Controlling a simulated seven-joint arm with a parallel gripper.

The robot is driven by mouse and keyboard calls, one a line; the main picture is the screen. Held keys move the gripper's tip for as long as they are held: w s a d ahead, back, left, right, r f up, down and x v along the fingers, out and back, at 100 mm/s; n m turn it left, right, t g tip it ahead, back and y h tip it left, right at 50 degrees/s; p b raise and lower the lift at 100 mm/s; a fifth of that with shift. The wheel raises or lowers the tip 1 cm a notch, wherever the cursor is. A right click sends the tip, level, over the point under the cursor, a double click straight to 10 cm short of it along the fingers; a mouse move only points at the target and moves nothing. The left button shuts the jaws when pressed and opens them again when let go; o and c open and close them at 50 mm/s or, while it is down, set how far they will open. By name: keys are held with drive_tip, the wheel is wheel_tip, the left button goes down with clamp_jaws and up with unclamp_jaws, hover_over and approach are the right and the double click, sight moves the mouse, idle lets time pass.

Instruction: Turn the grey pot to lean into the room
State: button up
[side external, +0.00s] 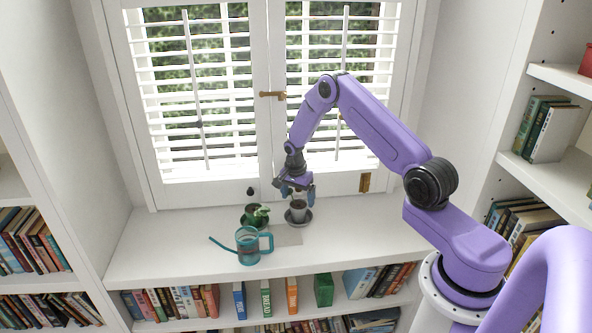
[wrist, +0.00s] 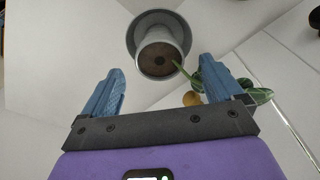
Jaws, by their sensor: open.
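The grey pot (side external: 298,207) stands on a grey saucer (side external: 300,221) on the white ledge below the shuttered window. In the wrist view the pot (wrist: 159,33) sits top centre with brown soil inside, on its saucer (wrist: 147,17). A green stem crosses its lower right rim; leaves (wrist: 260,95) lie partly behind the right finger. I cannot tell whether they grow from this pot. My gripper (side external: 296,191) is open just above the pot. In the wrist view its fingers (wrist: 162,68) are apart, with nothing between the tips.
A dark green pot (side external: 250,218) with a leafy plant stands left of the grey pot. A teal watering can (side external: 248,246) stands in front, its spout pointing left. Shutters (side external: 335,100) rise close behind. The ledge (side external: 350,240) is clear to the right.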

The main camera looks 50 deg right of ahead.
sight(295, 209)
wheel_tip(295, 209, up, 13)
drive_tip(key=a, duration=0.2)
drive_tip(key=s+a+r+n, duration=0.3)
drive_tip(key=a+r+n, duration=0.3)
drive_tip(key=a, duration=0.5)
drive_tip(key=s+a+r+n, duration=0.3)
drive_tip(key=s+a+n, duration=0.4)
drive_tip(key=s, duration=0.4)
drive_tip(key=s+a+r+n+y, duration=0.1)
drive_tip(key=s+a+r+n, duration=0.2)
drive_tip(key=s+a+n, duration=0.4)
drive_tip(key=s+n, duration=0.1)
drive_tip(key=s, duration=0.3)
drive_tip(key=shift+r, duration=0.25)
drive_tip(key=s+n, duration=0.2)
drive_tip(key=s, duration=0.2)
drive_tip(key=s+d+n, duration=0.1)
drive_tip(key=s+n, duration=0.2)
drive_tip(key=s, duration=0.1)
drive_tip(key=s+n, duration=0.2)
drive_tip(key=s, duration=0.2)
drive_tip(key=shift+s+d+r+n+y, duration=0.2)
drive_tip(key=shift+d+n+y, duration=0.1)
drive_tip(key=shift+n+y, duration=0.1)
drive_tip(key=shift+c, duration=0.2)
